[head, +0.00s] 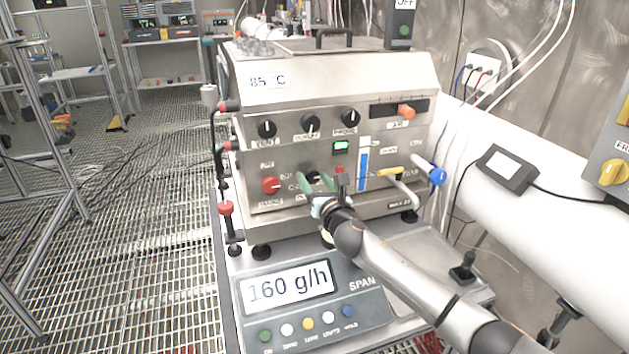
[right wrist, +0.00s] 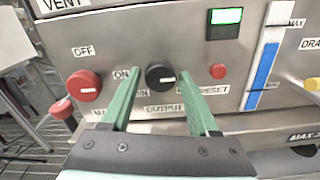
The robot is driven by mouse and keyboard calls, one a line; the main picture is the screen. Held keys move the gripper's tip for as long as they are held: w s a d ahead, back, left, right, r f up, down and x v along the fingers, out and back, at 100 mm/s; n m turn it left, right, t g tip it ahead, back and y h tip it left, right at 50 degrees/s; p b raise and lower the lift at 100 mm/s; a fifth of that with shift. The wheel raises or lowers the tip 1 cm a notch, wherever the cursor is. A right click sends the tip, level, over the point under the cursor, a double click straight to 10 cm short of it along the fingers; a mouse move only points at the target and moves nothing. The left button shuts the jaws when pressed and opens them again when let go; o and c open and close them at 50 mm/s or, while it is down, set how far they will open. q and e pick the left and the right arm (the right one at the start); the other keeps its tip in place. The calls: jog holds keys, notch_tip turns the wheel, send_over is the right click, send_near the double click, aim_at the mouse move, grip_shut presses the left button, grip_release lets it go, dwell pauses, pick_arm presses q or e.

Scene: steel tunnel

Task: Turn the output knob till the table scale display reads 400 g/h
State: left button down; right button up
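The table scale (head: 352,298) stands in front of the steel machine, and its display (head: 288,288) reads 160 g/h. The output knob is a black round knob with a white pointer mark; it shows in the right wrist view (right wrist: 160,77), above the OUTPUT label (right wrist: 163,108). My right gripper (head: 320,182) is at the machine's front. In the right wrist view its green fingers (right wrist: 161,92) stand either side of the knob with gaps, so it is open. In the head view the gripper partly hides the knob. My left gripper is not in view.
A red OFF knob (right wrist: 85,86) is left of the output knob. A red button (right wrist: 218,71), a lit green switch (right wrist: 224,17) and a blue level gauge (right wrist: 262,64) are to the right. A blue-ended tap (head: 437,176) juts out at the machine's right.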

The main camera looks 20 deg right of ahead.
grip_shut()
dwell(0.5)
jog(key=m, duration=0.5)
jog(key=shift+m, duration=0.4)
jog(key=m, duration=0.6)
jog(key=shift+a+p, duration=0.1)
jog(key=shift+p, duration=0.2)
jog(key=m, duration=0.5)
jog(key=shift+r+m, duration=0.1)
jog(key=shift+m, duration=0.3)
jog(key=m+p, duration=0.1)
jog(key=m, duration=0.4)
jog(key=shift+m, duration=0.4)
